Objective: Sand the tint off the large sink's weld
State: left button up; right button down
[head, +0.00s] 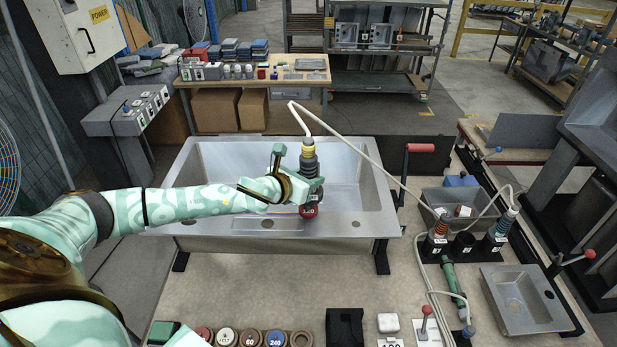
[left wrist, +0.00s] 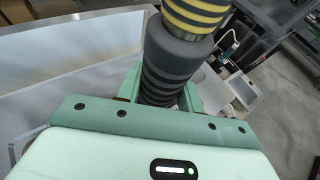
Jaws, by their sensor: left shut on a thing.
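The large sink (head: 215,226) is a grey steel basin on the bench in the middle of the head view. A thin tinted weld strip (head: 281,210) shows on its near ledge, partly hidden by my left gripper. My left gripper (head: 309,186) is shut on a dark grey sander (head: 309,164) with yellow bands and a pale hose. The sander stands about upright, with a red disc (head: 309,211) at its lower end, over the near ledge just right of the strip. I cannot tell whether the disc touches. My right gripper is not in view.
A numbered tool holder (head: 462,246) stands to the right, its middle slot empty. A small sink (head: 520,300) lies at the lower right. Several abrasive discs (head: 250,339) line the front. A red-handled lever (head: 420,148) rises beside the large sink, and the hose loops right.

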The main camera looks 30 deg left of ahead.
pick_arm(q)
jog(key=shift+f+b, duration=0.3)
jog(key=shift+f, duration=0.15)
dwell(0.3)
